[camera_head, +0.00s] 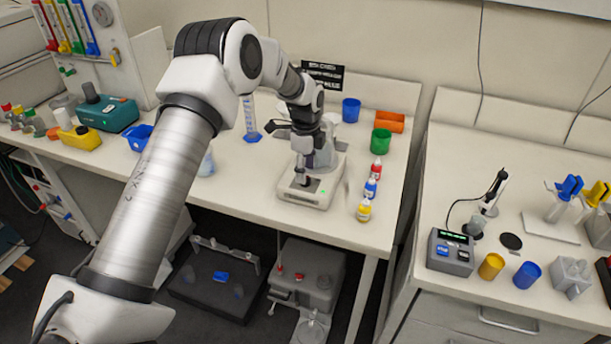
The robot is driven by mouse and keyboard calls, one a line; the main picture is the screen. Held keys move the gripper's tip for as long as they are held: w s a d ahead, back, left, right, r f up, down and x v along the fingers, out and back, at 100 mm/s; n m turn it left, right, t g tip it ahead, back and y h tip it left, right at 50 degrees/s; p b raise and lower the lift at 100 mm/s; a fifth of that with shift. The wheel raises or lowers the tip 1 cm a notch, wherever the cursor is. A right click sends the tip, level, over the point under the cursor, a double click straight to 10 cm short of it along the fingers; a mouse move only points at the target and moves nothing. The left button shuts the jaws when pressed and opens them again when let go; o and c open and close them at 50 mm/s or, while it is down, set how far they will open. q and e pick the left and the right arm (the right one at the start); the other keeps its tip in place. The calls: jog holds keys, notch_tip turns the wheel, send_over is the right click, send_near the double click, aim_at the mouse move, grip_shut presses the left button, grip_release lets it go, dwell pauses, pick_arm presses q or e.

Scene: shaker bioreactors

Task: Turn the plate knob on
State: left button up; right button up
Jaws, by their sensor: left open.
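The white plate device (314,197) stands on the left bench, with a small green-lit spot on its front. Its knob cannot be made out and seems hidden behind my gripper. My left arm reaches in from the left and bends down over the device. My left gripper (302,181) points down at the device's front and is open, with its dark fingers close to the front panel. Whether they touch it cannot be told. My right gripper is not in view.
Red, blue and yellow-capped bottles (370,187) stand just right of the device. A green cup (381,141), a blue cup (351,110) and an orange block (390,121) are behind. A blue-based cylinder (251,136) stands left. A second bench (450,190) lies right across a gap.

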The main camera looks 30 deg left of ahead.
pick_arm(q)
notch_tip(320, 180, up, 9)
jog(key=shift+r, duration=0.15)
jog(key=shift+d, duration=0.1)
dwell(0.3)
